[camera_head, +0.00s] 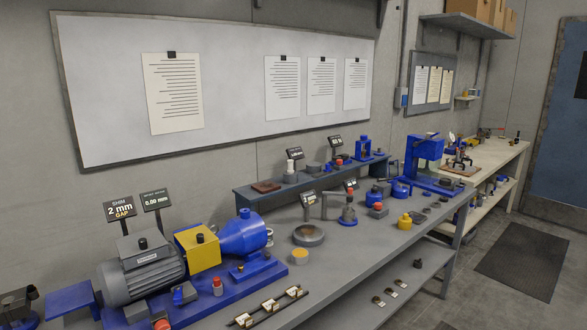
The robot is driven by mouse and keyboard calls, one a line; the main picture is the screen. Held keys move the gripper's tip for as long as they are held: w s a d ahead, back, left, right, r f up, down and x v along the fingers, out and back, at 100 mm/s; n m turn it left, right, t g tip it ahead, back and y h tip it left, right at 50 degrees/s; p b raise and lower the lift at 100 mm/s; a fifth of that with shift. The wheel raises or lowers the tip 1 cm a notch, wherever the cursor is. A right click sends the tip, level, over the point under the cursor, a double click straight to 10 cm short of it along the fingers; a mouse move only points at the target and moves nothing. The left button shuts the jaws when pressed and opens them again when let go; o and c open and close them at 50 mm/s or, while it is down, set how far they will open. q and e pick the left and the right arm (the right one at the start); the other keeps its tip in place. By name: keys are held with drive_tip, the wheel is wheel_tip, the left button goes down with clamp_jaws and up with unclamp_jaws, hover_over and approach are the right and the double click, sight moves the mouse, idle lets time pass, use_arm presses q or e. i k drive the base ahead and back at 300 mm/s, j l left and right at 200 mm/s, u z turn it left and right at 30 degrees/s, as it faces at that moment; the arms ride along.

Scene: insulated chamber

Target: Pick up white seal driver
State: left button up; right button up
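Several small white pieces are in view, and I cannot tell for certain which is the seal driver. A white upright piece with a narrower top (290,166) stands on the raised dark shelf (240,193) at the back of the bench. A white ring-like piece (270,237) is beside the blue pump housing (243,234). Neither of my grippers shows in the head view.
A grey motor (141,268) and yellow block (198,248) fill the left of the bench. A round grey dish (308,235) and a blue press (425,155) stand farther right. A lower shelf (372,286) holds small parts. Open floor with a dark mat (522,262) is at right.

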sight(291, 171)
drive_tip(key=i+l+u, duration=0.1)
drive_tip(key=i+l, duration=0.15)
drive_tip(key=l, duration=0.15)
drive_tip(key=i+l, duration=0.3)
drive_tip(key=l, duration=0.15)
drive_tip(key=i+l+u, duration=0.15)
drive_tip(key=l, duration=0.25)
drive_tip(key=i, duration=0.1)
